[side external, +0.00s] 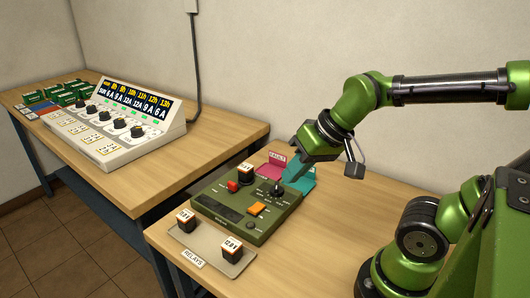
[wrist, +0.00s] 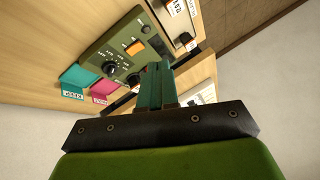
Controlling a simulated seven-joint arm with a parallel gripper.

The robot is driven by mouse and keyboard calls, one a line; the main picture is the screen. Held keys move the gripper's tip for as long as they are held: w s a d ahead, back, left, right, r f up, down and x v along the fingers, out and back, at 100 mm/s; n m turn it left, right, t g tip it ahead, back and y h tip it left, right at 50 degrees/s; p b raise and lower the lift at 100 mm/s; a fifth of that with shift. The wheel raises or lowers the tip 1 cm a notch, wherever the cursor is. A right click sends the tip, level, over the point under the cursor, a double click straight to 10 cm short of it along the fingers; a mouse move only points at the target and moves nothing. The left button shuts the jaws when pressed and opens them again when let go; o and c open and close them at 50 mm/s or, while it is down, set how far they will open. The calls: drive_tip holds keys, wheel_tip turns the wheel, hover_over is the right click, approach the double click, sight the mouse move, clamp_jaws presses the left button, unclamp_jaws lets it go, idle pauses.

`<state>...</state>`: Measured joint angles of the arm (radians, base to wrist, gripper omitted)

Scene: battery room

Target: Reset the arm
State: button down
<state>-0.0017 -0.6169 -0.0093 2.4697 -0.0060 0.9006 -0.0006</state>
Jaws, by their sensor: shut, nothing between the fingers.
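My gripper (side external: 300,157) is at the end of my green arm, in the air just above and behind the olive tester box (side external: 211,203). Its fingers are shut with nothing between them. In the wrist view the closed fingers of my gripper (wrist: 156,86) point toward the box and the table. The box (wrist: 152,47) carries a black knob, an orange button and a red button, and a relay marked with a label stands at its back left. The gripper looks apart from the box, though the exact gap is hard to tell.
A plate labelled RELAYS (side external: 207,258) with two relays lies in front of the box. A pink FAULT tray (side external: 270,167) and a teal tray (side external: 302,180) lie behind it. A console (side external: 113,160) with knobs and green boards (side external: 60,93) stand on the left bench.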

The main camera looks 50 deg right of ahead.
drive_tip(key=shift+s+a+r+t, duration=0.15)
drive_tip(key=shift+s+r+t, duration=0.5)
drive_tip(key=shift+r, duration=0.35)
